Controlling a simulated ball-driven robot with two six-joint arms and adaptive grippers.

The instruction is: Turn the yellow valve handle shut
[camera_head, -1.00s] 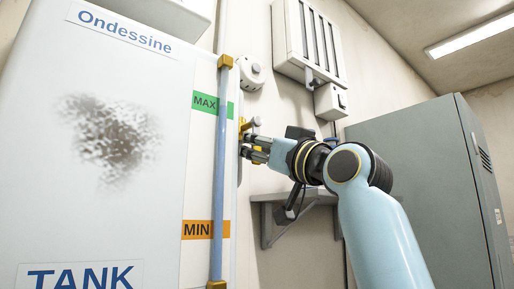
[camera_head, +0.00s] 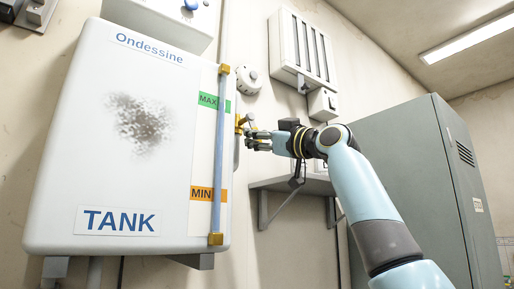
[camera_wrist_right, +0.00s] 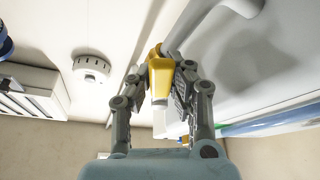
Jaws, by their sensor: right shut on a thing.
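The yellow valve handle (camera_wrist_right: 161,78) is on a grey pipe (camera_wrist_right: 198,22) at the right side of the white tank (camera_head: 65,150). In the head view the handle (camera_head: 240,122) shows small beside the sight tube. My right gripper (camera_head: 250,138) reaches it from the right. In the right wrist view the two fingers of my right gripper (camera_wrist_right: 160,88) stand on either side of the handle and are closed on it. The handle points along the fingers, toward the palm. My left gripper is not in view.
A blue sight tube (camera_head: 219,150) with a green MAX label (camera_head: 208,100) and an orange MIN label (camera_head: 203,194) runs along the tank. A wall shelf (camera_head: 290,184) sits below my right arm. A grey cabinet (camera_head: 415,180) stands at the right.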

